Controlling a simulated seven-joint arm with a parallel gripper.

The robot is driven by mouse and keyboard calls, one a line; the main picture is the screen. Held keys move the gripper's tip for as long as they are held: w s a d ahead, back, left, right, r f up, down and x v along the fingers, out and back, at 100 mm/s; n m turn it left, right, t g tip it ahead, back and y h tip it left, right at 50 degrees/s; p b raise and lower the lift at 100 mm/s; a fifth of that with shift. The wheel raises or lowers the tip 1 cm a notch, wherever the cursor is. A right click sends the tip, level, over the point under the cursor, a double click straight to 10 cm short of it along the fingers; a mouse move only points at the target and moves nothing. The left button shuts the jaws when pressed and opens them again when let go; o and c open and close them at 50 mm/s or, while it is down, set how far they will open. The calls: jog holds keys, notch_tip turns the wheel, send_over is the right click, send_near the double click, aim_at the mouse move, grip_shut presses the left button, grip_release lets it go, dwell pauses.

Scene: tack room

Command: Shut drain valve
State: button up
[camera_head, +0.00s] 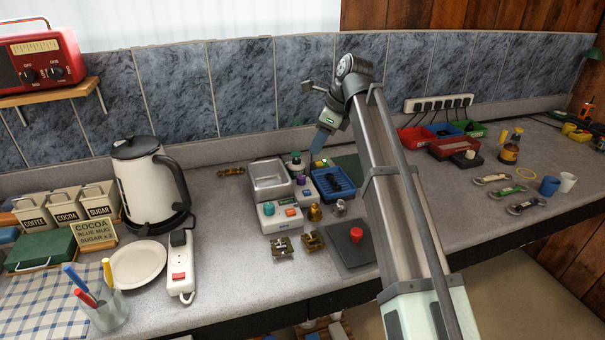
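My gripper (318,148) points down above the back of the counter, over the area between a metal basin (270,177) and a blue ribbed tray (345,190). Its fingers are small and seen from the side, so I cannot tell whether they are open or shut. A white unit (283,226) with coloured knobs stands in front of the basin. More small knobbed parts (296,164) are just below the gripper, partly crowded together. No part is clearly labelled as the drain valve, and its position cannot be read.
A kettle (150,183), a white power strip (181,268) and a plate (137,264) stand to the left. A dark pad with a red button (356,235) lies in front of the blue tray. My arm hides part of the counter. Coloured bins (416,138) are to the right.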

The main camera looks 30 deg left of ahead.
aim_at(301, 177)
jog(key=x, duration=1.2)
jog(key=shift+f, duration=0.3)
jog(key=shift+c, duration=0.3)
grip_shut()
jog(key=shift+n, duration=0.4)
jog(key=n, duration=0.1)
jog(key=n+g, duration=0.1)
jog(key=n, duration=0.1)
jog(key=n+g+h, duration=0.1)
jog(key=n, duration=0.1)
jog(key=shift+w, duration=0.25)
jog(key=n, duration=0.3)
jog(key=n+g+h, duration=0.1)
jog(key=n, duration=0.2)
jog(key=shift+a+g+h, duration=0.1)
jog(key=shift+g+h, duration=0.2)
